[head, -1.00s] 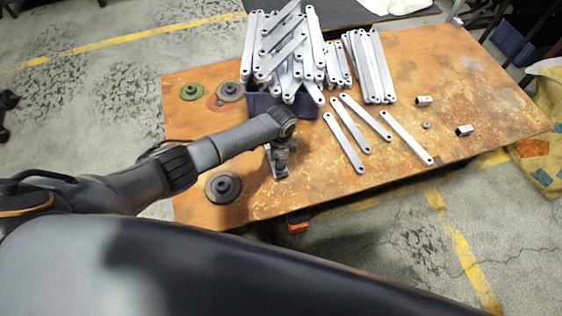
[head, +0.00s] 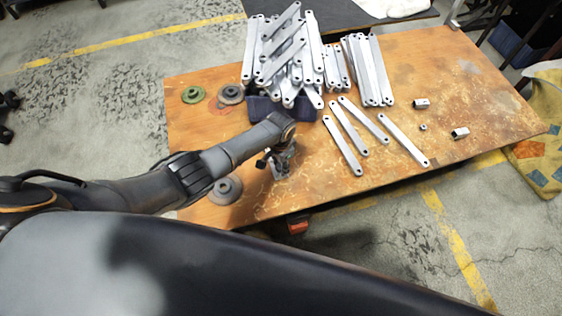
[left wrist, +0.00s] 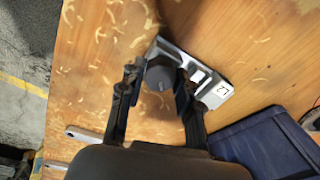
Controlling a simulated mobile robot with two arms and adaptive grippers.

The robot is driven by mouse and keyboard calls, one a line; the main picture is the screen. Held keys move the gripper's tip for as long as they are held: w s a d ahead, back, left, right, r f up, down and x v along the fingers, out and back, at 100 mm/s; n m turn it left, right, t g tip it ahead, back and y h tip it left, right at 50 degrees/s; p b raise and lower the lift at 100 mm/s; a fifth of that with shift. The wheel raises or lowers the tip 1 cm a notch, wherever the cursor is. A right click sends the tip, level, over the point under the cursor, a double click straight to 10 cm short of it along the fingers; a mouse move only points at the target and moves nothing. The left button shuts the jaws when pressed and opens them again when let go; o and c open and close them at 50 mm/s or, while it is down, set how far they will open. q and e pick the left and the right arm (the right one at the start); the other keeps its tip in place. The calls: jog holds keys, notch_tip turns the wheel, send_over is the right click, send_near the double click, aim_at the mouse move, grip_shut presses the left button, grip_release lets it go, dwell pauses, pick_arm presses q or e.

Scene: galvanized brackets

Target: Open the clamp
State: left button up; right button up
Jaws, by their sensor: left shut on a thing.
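The clamp (head: 281,171) is a small grey metal fixture standing on the wooden table near its front edge. In the left wrist view the clamp's metal base (left wrist: 217,92) carries a white label reading L2. A round dark grey knob or handle end (left wrist: 160,72) shows on it. My left gripper (left wrist: 157,78) has its two black fingers on either side of that dark part, shut on it. In the head view my left gripper (head: 281,150) comes down onto the clamp from above, and its wrist partly hides the clamp's top. My right gripper is not in view.
A dark blue bin (head: 262,109) piled with galvanized brackets (head: 285,55) stands just behind the clamp. Loose brackets (head: 342,146) lie to the right. Round discs (head: 224,190) lie left. An orange object (head: 298,225) shows below the front edge. The table's right part is mostly clear.

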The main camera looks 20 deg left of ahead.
pick_arm(q)
jog(key=n+p, duration=0.1)
jog(key=n, duration=0.4)
jog(key=shift+s, duration=0.1)
jog(key=n, duration=0.3)
jog(key=shift+p, duration=0.4)
jog(key=shift+f+n, duration=0.1)
jog(key=shift+n, duration=1)
jog(key=o, duration=1.1)
